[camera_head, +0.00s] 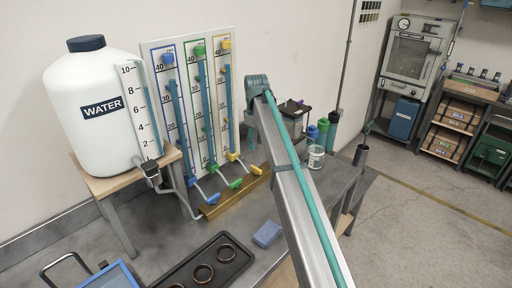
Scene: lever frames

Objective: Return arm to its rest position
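My arm (295,195) is a long silver link with a teal hose. A small dark part shows below that joint, partly behind the link. I cannot make out gripper fingers there, nor whether they are open or shut. I see no object held. The gauge board (150,62) carries blue, green and yellow columns. At its foot are a blue lever (212,199), a green lever (235,183) and a yellow lever (255,169).
A white water tank (90,115) stands on a wooden-topped stand left of the board. A black tray with rings (235,265) and a blue block (267,234) lie on the grey bench. Jars and bottles (316,157) stand behind my arm. Open floor (420,235) lies right.

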